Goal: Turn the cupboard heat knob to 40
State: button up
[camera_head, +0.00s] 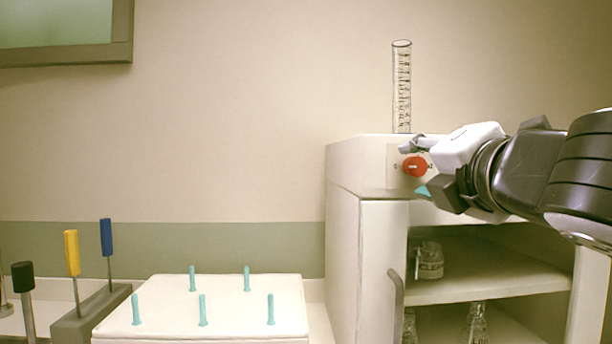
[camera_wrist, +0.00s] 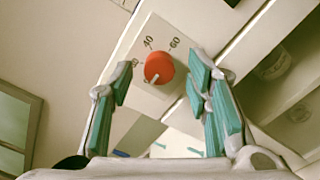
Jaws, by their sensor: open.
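The round red heat knob (camera_head: 414,167) is on the cupboard's upper front panel, left of my gripper (camera_head: 423,170). In the wrist view the knob (camera_wrist: 158,66) shows a white pointer line toward the lower left, away from the 40 mark (camera_wrist: 148,42). A 60 mark (camera_wrist: 175,43) is farther right. In the wrist view my gripper (camera_wrist: 161,72) is open, with teal pads on either side of the knob in the picture. A gap shows between each pad and the knob, and I cannot tell how far the tips are from the panel.
The white cupboard (camera_head: 342,240) has open shelves holding glassware, including a jar (camera_head: 429,260) and a flask (camera_head: 474,322). A tall graduated cylinder (camera_head: 402,88) stands on top, close behind my gripper. A white board with teal pegs (camera_head: 220,303) and a screwdriver rack (camera_head: 90,318) stand to the left.

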jog(key=shift+w, duration=0.1)
jog(key=shift+c, duration=0.5)
grip_shut()
